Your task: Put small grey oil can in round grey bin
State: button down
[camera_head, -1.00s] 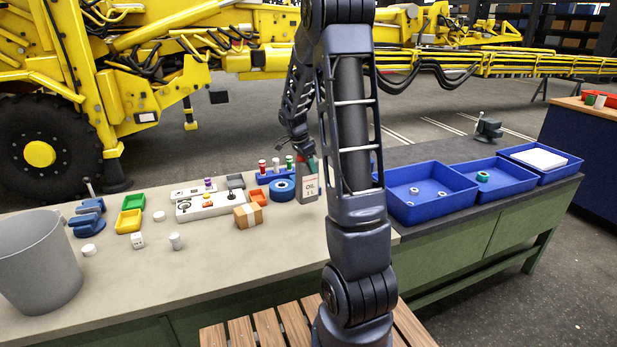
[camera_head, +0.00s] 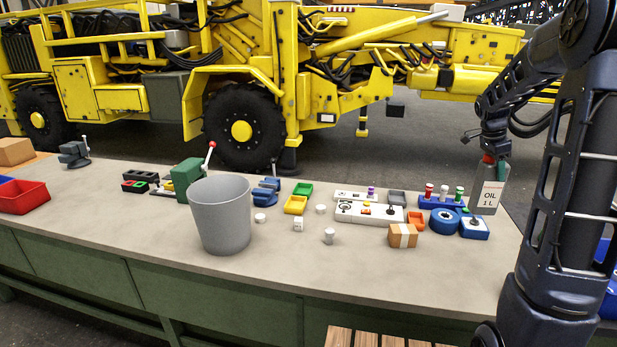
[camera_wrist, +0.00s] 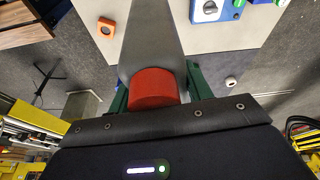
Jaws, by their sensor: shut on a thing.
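The small grey oil can (camera_head: 488,192), labelled OIL 1 L, is upright at the right end of the bench in the head view. My gripper (camera_head: 492,162) is shut on its top from above. In the wrist view the can's red cap (camera_wrist: 153,87) and grey body (camera_wrist: 152,45) sit between my gripper's green fingers (camera_wrist: 152,88). Whether the can's base touches the bench is unclear. The round grey bin (camera_head: 221,215) stands upright on the bench, left of centre, well apart from the can. Its inner floor is hidden.
Between bin and can lie a white control box (camera_head: 370,214), a cardboard box (camera_head: 403,236), a blue tape roll (camera_head: 444,221) and small trays. A green block with a red-knobbed lever (camera_head: 187,178) stands behind the bin. The front bench strip (camera_head: 330,270) is clear.

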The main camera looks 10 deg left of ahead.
notch_tip(320, 180, up, 6)
jog(key=shift+f, duration=0.15)
jog(key=w+a+r+n+t, duration=0.1)
jog(key=w+a+n, duration=0.35)
jog(key=a, duration=1.05)
jog(key=w+a+r+n+t, duration=0.15)
jog(key=w+a, duration=0.65)
jog(key=a, duration=0.8)
jog(key=s+a+n+y, duration=0.15)
jog(key=a+n, duration=0.25)
jog(key=a, duration=2.4)
jog(key=s+a+f+n+y, duration=0.1)
jog(key=s+a+n, duration=0.1)
jog(key=s+a, duration=0.75)
jog(key=s+a+f+n, duration=0.15)
jog(key=s+a, duration=0.45)
jog(key=a, duration=0.7)
jog(key=s+a+f+n+y, duration=0.1)
jog(key=s+a+n, duration=0.2)
jog(key=s+a, duration=0.65)
jog(key=s+x, duration=0.2)
jog(key=x, duration=0.9)
jog(key=s+a+f+x, duration=0.1)
jog(key=s+x, duration=0.1)
jog(key=x, duration=1)
jog(key=shift+a+f, duration=0.2)
jog(key=shift+f, duration=0.15)
jog(key=shift+s+f+t, duration=0.15)
jog(key=shift+t, duration=0.1)
